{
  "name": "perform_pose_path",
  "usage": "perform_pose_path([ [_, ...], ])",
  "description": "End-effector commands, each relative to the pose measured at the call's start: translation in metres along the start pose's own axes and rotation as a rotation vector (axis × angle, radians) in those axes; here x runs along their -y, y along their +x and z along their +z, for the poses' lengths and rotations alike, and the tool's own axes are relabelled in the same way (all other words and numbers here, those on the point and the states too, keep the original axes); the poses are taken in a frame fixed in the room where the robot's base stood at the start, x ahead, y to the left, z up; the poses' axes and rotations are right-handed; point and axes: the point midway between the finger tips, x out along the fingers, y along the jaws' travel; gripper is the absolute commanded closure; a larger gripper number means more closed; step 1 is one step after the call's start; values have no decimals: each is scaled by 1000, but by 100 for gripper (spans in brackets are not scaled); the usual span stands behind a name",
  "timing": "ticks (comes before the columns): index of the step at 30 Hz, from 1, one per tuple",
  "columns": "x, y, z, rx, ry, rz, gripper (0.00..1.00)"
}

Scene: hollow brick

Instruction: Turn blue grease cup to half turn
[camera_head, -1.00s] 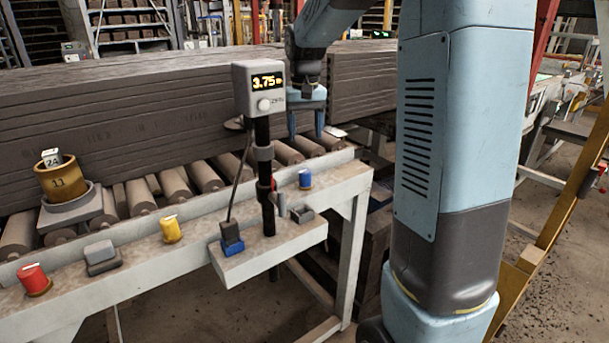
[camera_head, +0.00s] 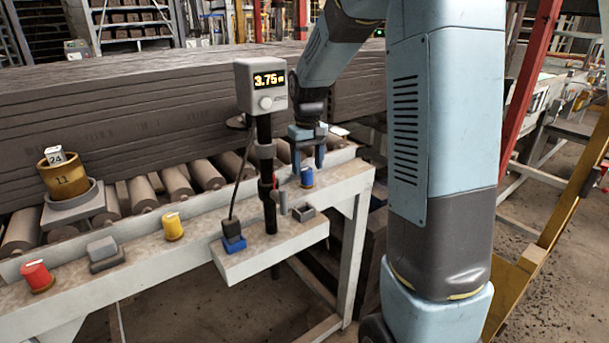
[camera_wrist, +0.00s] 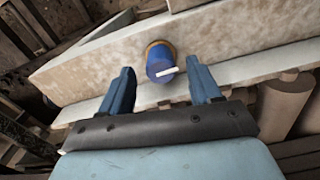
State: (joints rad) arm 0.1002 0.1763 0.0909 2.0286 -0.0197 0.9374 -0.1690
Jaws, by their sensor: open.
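The blue grease cup (camera_head: 307,177) stands on the conveyor's side rail near its right end, with a white mark on top. In the wrist view the blue grease cup (camera_wrist: 161,63) sits on a brass-coloured base, its white pointer aimed to the right and slightly up. My gripper (camera_head: 307,172) is open, its two blue fingers pointing down around the cup's position. In the wrist view my gripper (camera_wrist: 159,80) has its fingertips on either side of the cup, with a gap at each side. I cannot tell how far down the fingertips reach.
A yellow cup (camera_head: 173,227) and a red cup (camera_head: 38,277) stand further left on the rail (camera_head: 135,250). A post with a display (camera_head: 262,87) reading 3.75 stands just left of my gripper. A long stack of grey clay (camera_head: 180,105) lies behind, on rollers.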

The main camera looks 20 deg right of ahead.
Motion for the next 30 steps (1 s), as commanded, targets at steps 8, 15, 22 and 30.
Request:
perform_pose_path([
  [8, 0, 32, 0, 2, 0, 0, 37],
  [15, 0, 38, 0, 0, 0, 0, 37],
  [22, 0, 38, 0, 0, 0, 0, 43],
  [30, 1, 38, 0, 0, 0, 0, 68],
])
